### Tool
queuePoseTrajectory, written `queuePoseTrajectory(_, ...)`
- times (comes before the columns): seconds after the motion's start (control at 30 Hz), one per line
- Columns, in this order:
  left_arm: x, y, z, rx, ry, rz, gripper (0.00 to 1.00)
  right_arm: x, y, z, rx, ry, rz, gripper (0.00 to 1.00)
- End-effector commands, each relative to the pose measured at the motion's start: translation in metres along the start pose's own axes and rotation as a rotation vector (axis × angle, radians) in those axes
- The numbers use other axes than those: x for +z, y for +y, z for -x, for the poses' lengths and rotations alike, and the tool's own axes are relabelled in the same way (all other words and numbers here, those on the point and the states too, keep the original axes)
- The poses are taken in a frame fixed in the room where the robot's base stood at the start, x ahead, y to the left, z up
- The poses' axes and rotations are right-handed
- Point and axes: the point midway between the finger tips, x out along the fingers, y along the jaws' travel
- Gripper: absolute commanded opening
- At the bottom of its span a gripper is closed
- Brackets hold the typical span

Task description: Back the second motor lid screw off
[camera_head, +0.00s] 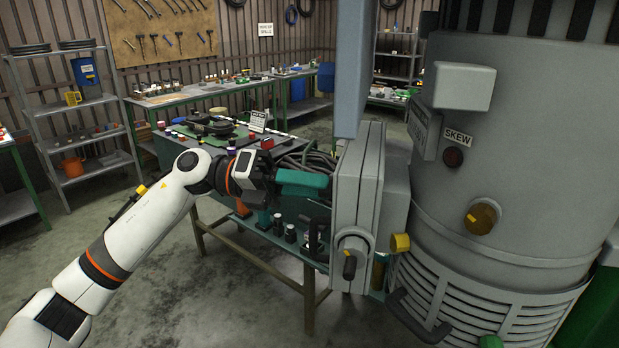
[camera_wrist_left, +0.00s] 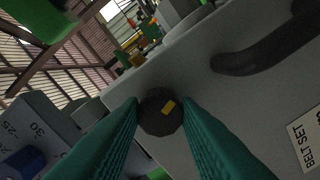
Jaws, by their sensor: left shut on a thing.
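My left gripper (camera_head: 318,185) reaches in from the left, its teal fingers pointing at the grey boxy housing (camera_head: 360,205) beside the big grey machine. In the left wrist view the two teal fingers (camera_wrist_left: 160,118) are closed on a dark round screw head (camera_wrist_left: 160,115) with a yellow mark. The screw head sits against a pale grey panel (camera_wrist_left: 215,110). I cannot tell how far the screw is threaded in. In the head view the screw is hidden. My right gripper is not in view.
A black handle (camera_wrist_left: 265,55) and a "BELT SET" label (camera_wrist_left: 306,142) are on the panel. A scale plate with a blue knob (camera_wrist_left: 24,162) lies to the left. In the head view a crank (camera_head: 350,258) sticks out of the housing, and a cluttered bench (camera_head: 190,150) stands behind my arm.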

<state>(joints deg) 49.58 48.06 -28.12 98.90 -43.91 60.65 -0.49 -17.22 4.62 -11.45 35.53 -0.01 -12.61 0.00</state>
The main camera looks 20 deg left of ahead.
Motion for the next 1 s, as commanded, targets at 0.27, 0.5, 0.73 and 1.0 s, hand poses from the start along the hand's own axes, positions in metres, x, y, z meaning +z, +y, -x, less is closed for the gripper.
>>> queuePoseTrajectory(0.27,-0.003,0.004,0.001,-0.001,0.003,0.258,0.07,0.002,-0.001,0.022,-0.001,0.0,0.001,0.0)
queuePoseTrajectory(0.5,-0.003,0.003,0.001,-0.001,0.003,0.449,0.07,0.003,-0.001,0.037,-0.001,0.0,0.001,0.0)
queuePoseTrajectory(0.73,-0.003,0.003,0.001,0.0,0.004,0.572,0.07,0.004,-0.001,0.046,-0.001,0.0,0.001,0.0)
queuePoseTrajectory(1.0,-0.002,0.001,0.001,0.001,0.003,0.638,0.07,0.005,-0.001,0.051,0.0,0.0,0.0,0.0)
